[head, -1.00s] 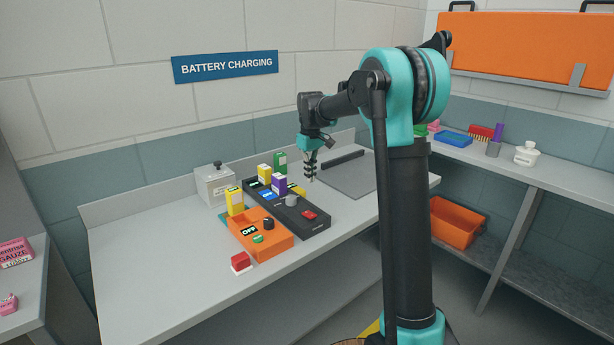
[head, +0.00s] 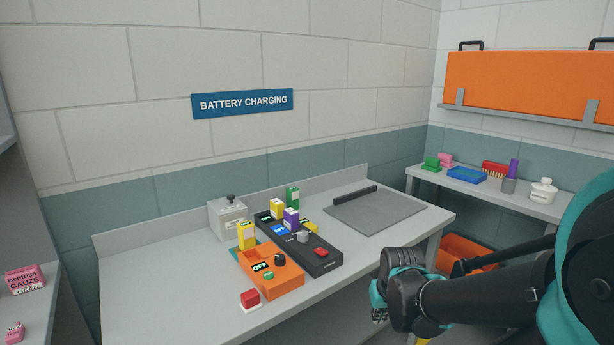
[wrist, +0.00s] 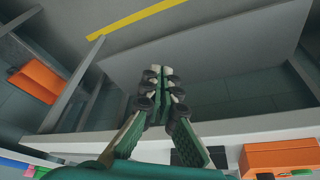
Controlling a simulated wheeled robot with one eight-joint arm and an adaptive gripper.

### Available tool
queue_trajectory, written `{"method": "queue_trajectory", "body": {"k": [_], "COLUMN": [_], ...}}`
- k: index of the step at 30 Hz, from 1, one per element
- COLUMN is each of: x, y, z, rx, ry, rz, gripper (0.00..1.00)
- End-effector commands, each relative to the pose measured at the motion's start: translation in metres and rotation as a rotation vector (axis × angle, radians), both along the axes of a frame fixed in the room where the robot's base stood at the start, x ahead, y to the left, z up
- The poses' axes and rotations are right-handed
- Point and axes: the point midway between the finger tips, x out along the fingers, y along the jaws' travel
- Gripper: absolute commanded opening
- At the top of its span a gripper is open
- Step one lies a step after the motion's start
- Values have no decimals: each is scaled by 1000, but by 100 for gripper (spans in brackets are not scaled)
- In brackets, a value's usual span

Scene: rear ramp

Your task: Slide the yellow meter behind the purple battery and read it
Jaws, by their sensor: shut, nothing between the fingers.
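The purple battery (head: 291,220) stands upright on the black charger (head: 320,264) on the bench. A low yellow thing (head: 310,226), likely the yellow meter, shows just behind and right of it. It is partly hidden, and I cannot make out any reading. An upright yellow block (head: 277,208) and a green one (head: 292,197) stand farther back. My gripper (head: 378,315) is low in front of the bench's front edge, well away from the charger. In the wrist view my gripper (wrist: 161,74) is shut and empty, with floor and shelving beyond.
An orange device (head: 277,285) marked OFF has a yellow block (head: 246,235) at its back. A red-topped block (head: 250,299) lies in front; a grey box (head: 228,217) stands behind. A grey mat (head: 375,214) lies right. An orange bin (head: 465,252) is under the side shelf.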

Motion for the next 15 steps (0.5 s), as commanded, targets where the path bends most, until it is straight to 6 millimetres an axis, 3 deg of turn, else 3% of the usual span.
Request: {"method": "queue_trajectory", "body": {"k": [4, 15], "x": [-18, -19], "y": [-3, -3], "z": [-11, -12], "rx": [6, 7], "ry": [-16, -18], "rz": [-28, -30], "gripper": [0, 0]}}
